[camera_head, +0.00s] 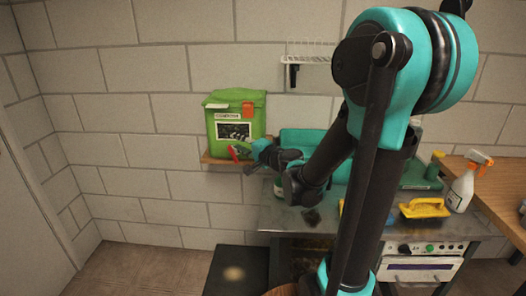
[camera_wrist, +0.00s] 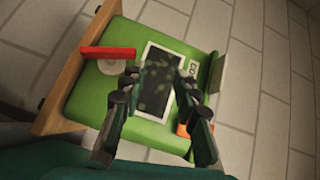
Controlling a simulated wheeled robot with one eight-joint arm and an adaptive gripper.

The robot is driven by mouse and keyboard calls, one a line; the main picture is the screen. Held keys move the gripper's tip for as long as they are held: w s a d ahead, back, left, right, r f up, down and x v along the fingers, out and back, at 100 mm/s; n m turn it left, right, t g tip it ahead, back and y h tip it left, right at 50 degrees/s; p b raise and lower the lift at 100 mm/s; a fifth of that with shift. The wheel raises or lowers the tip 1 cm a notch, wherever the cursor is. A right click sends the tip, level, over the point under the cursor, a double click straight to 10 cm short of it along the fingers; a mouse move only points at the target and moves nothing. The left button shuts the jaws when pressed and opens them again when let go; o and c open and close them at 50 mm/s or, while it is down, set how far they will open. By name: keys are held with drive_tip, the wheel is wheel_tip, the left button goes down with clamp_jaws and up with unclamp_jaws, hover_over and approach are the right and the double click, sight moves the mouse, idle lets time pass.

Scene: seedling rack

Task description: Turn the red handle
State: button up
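The red handle (camera_wrist: 108,52) is a straight bar on a round pale mount, on the front of a green box. In the head view the handle (camera_head: 233,152) shows small at the box's lower edge, partly hidden by my gripper. The green box (camera_head: 216,145) sits on a wooden wall shelf and has a dark picture panel. My gripper (camera_wrist: 160,76) is open and empty, its two fingers spread in front of the panel. In the wrist view the handle lies up and left of the fingertips, apart from them. In the head view my gripper (camera_head: 256,156) is just right of the handle.
The wooden shelf (camera_head: 215,160) edges the box. An orange part (camera_head: 248,110) is at its upper right. A wire rack (camera_head: 308,59) hangs on the wall. A metal bench at the right holds a yellow tub (camera_head: 425,209) and a spray bottle (camera_head: 463,188).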

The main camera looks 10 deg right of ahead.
drive_tip(key=r+v, duration=0.1)
drive_tip(key=v, duration=1.2)
drive_tip(key=shift+s+a+r, duration=0.25)
drive_tip(key=shift+r, duration=0.05)
idle(0.6)
drive_tip(key=shift+s, duration=0.1)
idle(0.4)
